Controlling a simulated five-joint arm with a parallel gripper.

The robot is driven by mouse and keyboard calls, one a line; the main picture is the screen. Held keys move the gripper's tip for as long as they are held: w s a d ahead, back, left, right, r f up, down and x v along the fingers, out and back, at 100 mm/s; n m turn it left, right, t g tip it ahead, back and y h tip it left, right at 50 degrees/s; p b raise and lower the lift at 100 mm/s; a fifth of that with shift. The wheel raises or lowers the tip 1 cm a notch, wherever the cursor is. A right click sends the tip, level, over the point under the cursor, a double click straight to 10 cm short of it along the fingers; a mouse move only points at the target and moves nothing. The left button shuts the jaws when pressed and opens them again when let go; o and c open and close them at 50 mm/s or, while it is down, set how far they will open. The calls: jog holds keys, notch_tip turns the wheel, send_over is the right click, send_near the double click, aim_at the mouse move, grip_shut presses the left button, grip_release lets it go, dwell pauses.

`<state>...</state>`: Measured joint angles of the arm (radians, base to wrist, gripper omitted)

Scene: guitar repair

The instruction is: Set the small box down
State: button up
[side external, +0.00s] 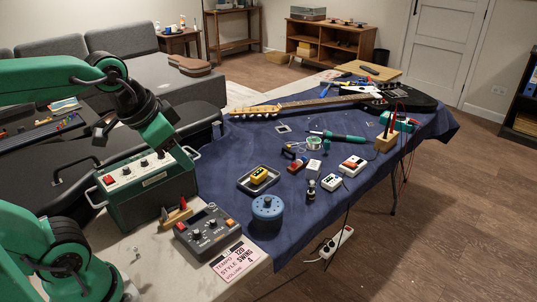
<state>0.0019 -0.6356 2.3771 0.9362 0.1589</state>
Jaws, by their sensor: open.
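A small yellow box (259,176) sits in a shallow grey tray (244,184) on the blue cloth. A small white box (314,166) and a red and yellow one (297,165) lie to the right of the tray. The picture does not settle which of these is the task's small box. My gripper (152,138) is open above the green amplifier-like case at left, well to the left of the tray and higher. I see nothing held in it; its fingertips are small and partly dark.
The green case (150,195), a grey control unit (208,231) and a round blue container (267,208) stand near the tray.

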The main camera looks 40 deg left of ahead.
jog(key=s+f+n, duration=0.1)
jog(key=s+f, duration=0.1)
jog(key=shift+s+f+n, duration=0.15)
jog(key=shift+s+n, duration=0.2)
jog(key=shift+n, duration=0.05)
